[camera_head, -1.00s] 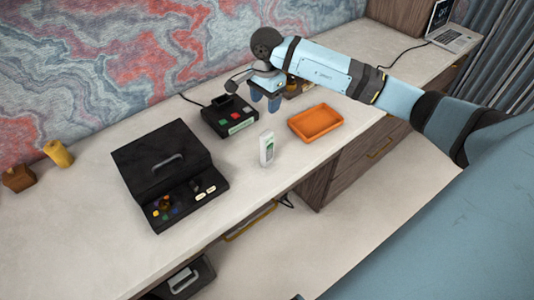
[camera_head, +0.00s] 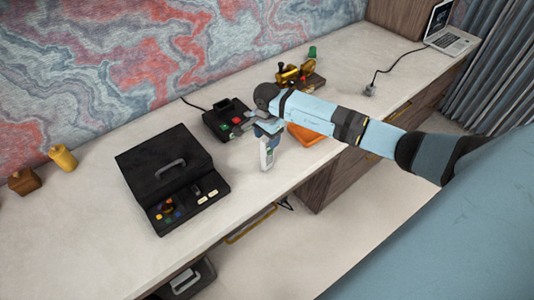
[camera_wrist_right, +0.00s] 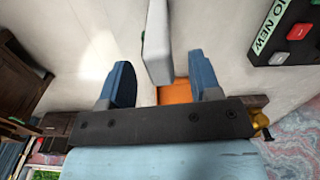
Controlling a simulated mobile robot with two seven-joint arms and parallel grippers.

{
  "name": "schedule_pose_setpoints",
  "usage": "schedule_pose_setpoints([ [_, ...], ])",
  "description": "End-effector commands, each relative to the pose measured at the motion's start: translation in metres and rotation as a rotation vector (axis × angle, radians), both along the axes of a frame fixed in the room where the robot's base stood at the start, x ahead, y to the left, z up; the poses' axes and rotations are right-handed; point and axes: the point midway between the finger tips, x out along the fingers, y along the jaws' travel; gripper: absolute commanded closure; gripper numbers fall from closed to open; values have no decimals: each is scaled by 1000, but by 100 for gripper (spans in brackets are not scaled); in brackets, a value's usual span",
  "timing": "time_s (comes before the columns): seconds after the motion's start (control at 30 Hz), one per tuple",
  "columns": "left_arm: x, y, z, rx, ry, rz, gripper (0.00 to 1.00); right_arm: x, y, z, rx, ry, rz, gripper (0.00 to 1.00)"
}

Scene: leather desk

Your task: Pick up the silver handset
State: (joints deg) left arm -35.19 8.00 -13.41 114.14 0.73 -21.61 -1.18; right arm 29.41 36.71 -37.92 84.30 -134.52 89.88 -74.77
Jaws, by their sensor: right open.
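The silver handset (camera_head: 267,155) stands upright on the desk, a slim pale block with a small green part low on its front. My right gripper (camera_head: 268,130) is at the top of the handset in the head view, partly covering it. In the right wrist view the handset (camera_wrist_right: 157,45) shows between and beyond the two blue fingers of the open right gripper (camera_wrist_right: 160,82), with a gap on each side. My left gripper is in neither view.
A black device with red and green buttons (camera_head: 216,124) is just left of my right gripper. An orange tray (camera_head: 304,135) lies behind my right arm. A large black case (camera_head: 163,160) is further left. The desk's front edge is close.

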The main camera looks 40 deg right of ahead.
Motion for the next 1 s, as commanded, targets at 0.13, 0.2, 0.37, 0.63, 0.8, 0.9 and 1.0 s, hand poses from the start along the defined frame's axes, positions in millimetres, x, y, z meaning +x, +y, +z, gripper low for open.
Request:
schedule_pose_setpoints([
  [0.13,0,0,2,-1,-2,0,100,0,0,-4,-1,-1,0,43],
  [0.2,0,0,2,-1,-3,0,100,0,0,-4,-1,-1,0,43],
  [0.37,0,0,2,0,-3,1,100,0,0,-4,-1,-1,0,63],
  [0.63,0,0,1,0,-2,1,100,0,0,-4,-1,-1,0,100],
  [0.8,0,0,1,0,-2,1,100,0,0,-3,-1,-2,0,100],
  [0.9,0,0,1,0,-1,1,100,1,0,-1,-1,-2,0,100],
  [1.0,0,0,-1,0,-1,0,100,1,-1,6,-1,-2,1,100],
])
